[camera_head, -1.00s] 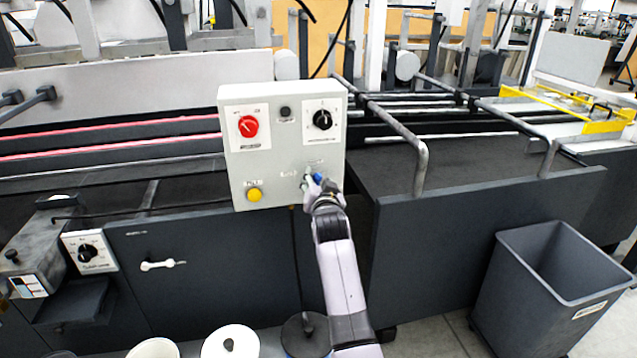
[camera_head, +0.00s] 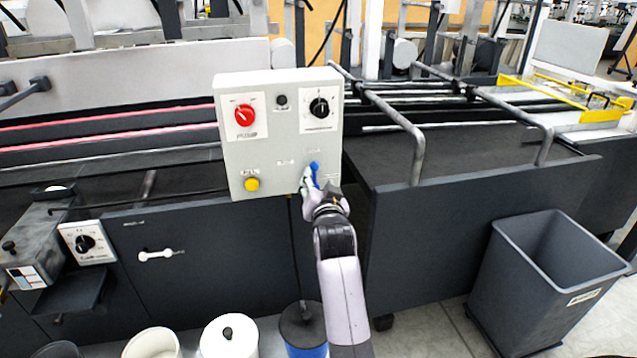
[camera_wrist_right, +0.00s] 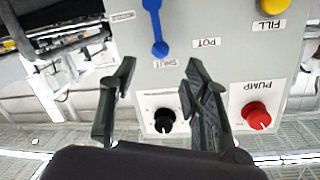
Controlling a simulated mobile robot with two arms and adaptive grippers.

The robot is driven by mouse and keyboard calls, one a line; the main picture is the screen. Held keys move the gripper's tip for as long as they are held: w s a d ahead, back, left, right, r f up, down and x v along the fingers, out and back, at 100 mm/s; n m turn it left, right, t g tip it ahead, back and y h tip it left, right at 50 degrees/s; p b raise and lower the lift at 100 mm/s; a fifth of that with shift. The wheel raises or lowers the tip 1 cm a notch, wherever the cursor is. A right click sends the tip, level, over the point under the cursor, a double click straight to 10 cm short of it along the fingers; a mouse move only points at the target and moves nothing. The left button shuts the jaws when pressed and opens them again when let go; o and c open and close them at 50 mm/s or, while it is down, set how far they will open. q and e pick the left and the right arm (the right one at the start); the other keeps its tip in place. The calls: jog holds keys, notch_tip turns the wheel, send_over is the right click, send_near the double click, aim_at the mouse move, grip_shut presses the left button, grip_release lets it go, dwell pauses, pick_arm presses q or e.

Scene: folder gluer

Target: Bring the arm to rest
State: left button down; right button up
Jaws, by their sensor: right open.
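My right gripper (camera_head: 318,190) is in front of the lower right part of a light grey control box (camera_head: 270,155). In the wrist view, which is upside down, the two dark fingers of this gripper (camera_wrist_right: 160,78) are spread with nothing between the tips. A blue lever (camera_head: 315,169) on the box's face is close to the fingertips. The lever (camera_wrist_right: 156,28) also shows in the wrist view, with its end near the "SHUT" label, apart from the fingers. My left gripper is out of view.
The box carries a red knob (camera_head: 245,115), a black knob (camera_head: 319,107) and a yellow button (camera_head: 252,184). Bent grey rails (camera_head: 417,150) stand to the right. A grey bin (camera_head: 545,275) and a white lidded pot (camera_head: 228,338) stand below.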

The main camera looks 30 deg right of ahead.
jog(key=s+a+f+n+g+y, duration=0.1)
jog(key=a+f+n+y, duration=0.15)
jog(key=f, duration=0.75)
jog(key=s+a+f+n+g+y, duration=0.15)
jog(key=a+f, duration=0.25)
jog(key=f, duration=0.7)
jog(key=s+a+f+n+g+y, duration=0.1)
jog(key=s+a+f+n+g, duration=0.15)
jog(key=f, duration=0.75)
jog(key=s+a+f+n+g+y, duration=0.1)
jog(key=s+a+f+g, duration=0.1)
jog(key=s+f, duration=0.65)
jog(key=s+a+f+n+g, duration=0.1)
jog(key=s+a+f, duration=0.1)
jog(key=s+f, duration=0.65)
jog(key=s+f+n+g, duration=0.1)
jog(key=s+f+g, duration=0.1)
jog(key=s+f, duration=0.4)
jog(key=s+d+f+n+g, duration=0.1)
jog(key=s+f, duration=0.5)
jog(key=s, duration=1.1)
jog(key=s+d+f+n+g, duration=0.1)
jog(key=s+f+g, duration=0.2)
jog(key=s, duration=0.9)
notch_tip(320, 180, down, 4)
jog(key=shift+s+r+y, duration=0.2)
jog(key=shift+r+y, duration=0.05)
jog(key=shift+y, duration=0.05)
